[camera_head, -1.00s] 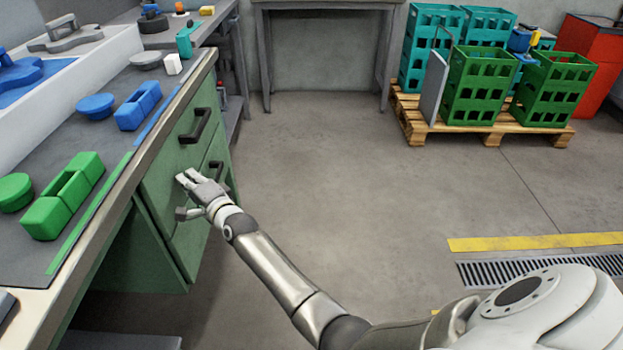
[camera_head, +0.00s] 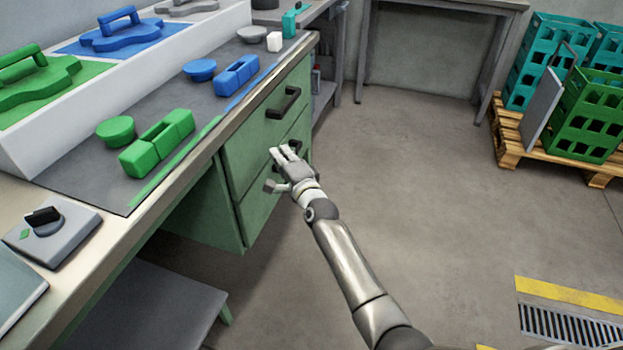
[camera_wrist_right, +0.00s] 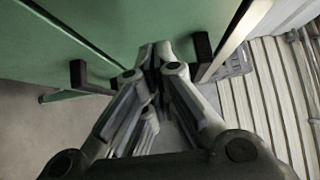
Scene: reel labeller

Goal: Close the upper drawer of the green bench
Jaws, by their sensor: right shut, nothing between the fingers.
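The green bench's upper drawer (camera_head: 262,122) has a dark bar handle (camera_head: 284,103). Its front looks about level with the lower drawer front (camera_head: 250,206), with no clear gap at the bench top. My right gripper (camera_head: 275,168) is shut and empty in front of the drawer fronts, below the upper handle. It partly covers the lower handle (camera_head: 296,149). In the right wrist view, the closed fingertips (camera_wrist_right: 155,52) lie between the upper handle (camera_wrist_right: 202,56) and lower handle (camera_wrist_right: 79,74), close to the green front; contact cannot be told. My left gripper is not in view.
The bench top holds green blocks (camera_head: 157,142), blue blocks (camera_head: 236,76) and a grey device with a black knob (camera_head: 52,238). A grey table (camera_head: 440,4) stands behind. A pallet (camera_head: 508,140) with crates is at the right. The floor between is clear.

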